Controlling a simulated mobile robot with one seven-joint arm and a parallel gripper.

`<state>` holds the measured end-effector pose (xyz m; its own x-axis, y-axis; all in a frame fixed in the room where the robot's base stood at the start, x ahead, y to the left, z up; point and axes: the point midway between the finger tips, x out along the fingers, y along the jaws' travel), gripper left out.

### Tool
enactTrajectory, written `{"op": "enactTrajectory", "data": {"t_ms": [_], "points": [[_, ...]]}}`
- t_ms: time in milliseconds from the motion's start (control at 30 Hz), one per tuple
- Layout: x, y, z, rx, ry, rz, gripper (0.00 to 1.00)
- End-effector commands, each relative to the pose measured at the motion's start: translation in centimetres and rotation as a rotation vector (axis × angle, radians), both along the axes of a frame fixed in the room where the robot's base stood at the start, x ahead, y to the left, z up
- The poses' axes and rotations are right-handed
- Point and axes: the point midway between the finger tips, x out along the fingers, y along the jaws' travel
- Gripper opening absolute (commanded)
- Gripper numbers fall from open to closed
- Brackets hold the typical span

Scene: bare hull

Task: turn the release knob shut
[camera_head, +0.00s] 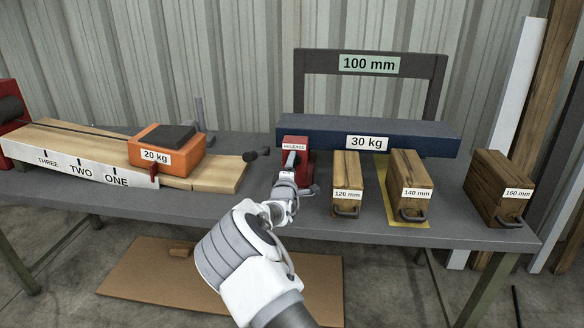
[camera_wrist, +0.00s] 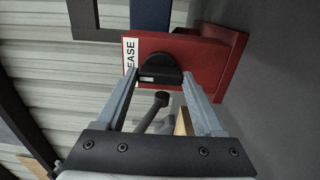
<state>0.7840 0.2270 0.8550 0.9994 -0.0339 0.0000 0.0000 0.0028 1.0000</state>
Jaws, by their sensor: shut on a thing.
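The release knob (camera_wrist: 160,75) is black and sits on the face of a red block (camera_wrist: 205,60) with a white "RELEASE" label. In the head view the red block (camera_head: 306,158) stands on the bench, at the left end of the blue 30 kg beam. My gripper (camera_wrist: 160,78) has one finger on each side of the knob and is shut on it. In the head view my gripper (camera_head: 289,168) reaches the front of the block and hides most of the knob. A pale mark shows on the knob; its turn angle is unclear.
A black-ended lever (camera_head: 256,155) sticks out just left of the block. The blue beam (camera_head: 420,134) lies below a dark "100 mm" frame (camera_head: 440,85). Wooden blocks marked 120 mm (camera_head: 347,170), 140 mm (camera_head: 408,172) and 160 mm (camera_head: 500,175) stand right. An orange 20 kg weight (camera_head: 165,158) stands left.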

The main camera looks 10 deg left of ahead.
Motion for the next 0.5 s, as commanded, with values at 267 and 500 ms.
{"op": "enactTrajectory", "data": {"t_ms": [267,500], "points": [[-0.03,0.00,-0.12,-0.016,0.003,0.000,0.14],[-0.03,0.00,-0.13,-0.016,0.003,0.000,0.75]]}}
